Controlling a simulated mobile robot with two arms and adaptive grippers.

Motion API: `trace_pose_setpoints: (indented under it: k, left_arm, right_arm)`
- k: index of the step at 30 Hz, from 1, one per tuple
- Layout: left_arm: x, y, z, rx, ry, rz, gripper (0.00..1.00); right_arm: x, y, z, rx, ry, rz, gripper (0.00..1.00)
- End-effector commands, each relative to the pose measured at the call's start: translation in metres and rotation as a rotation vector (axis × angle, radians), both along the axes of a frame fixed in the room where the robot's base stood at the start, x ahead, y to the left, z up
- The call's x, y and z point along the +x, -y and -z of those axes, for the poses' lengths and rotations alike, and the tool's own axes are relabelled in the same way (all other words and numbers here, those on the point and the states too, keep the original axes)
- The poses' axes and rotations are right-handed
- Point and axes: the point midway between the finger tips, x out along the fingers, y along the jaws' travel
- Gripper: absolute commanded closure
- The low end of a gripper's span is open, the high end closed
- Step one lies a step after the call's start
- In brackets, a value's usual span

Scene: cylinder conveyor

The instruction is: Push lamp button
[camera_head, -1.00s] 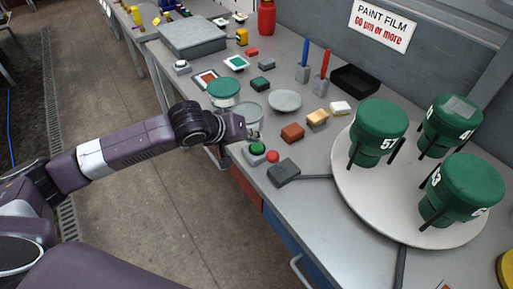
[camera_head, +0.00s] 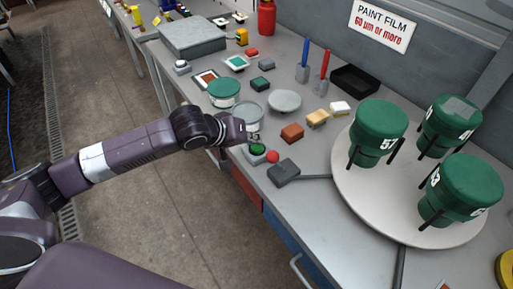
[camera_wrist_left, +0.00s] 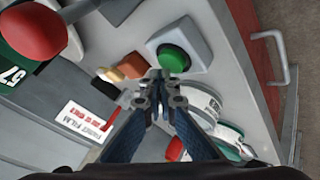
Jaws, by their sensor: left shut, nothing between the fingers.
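A round green button (camera_head: 257,149) sits on a small pale box near the front edge of the bench. It also shows in the left wrist view (camera_wrist_left: 174,60), just beyond my fingertips. My right gripper is not in view.
A white round turntable (camera_head: 352,205) carries green pots on the right. A pot with a green lid (camera_head: 223,91), a grey dish (camera_head: 285,101) and small blocks stand behind. Floor is clear in front.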

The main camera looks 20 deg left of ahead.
Motion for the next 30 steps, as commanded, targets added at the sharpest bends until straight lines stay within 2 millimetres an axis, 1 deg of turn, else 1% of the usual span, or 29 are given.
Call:
trace_pose_setpoints:
  k: [14, 30]
  left_arm:
    - [0.0, 0.0, 0.005, -0.001, 0.0, 0.001, 1.0]
    - [0.0, 0.0, 0.01, 0.0, -0.001, 0.001, 1.0]
  right_arm:
    - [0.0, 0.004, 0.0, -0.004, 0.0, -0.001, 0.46]
    - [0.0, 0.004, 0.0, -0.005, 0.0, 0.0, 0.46]
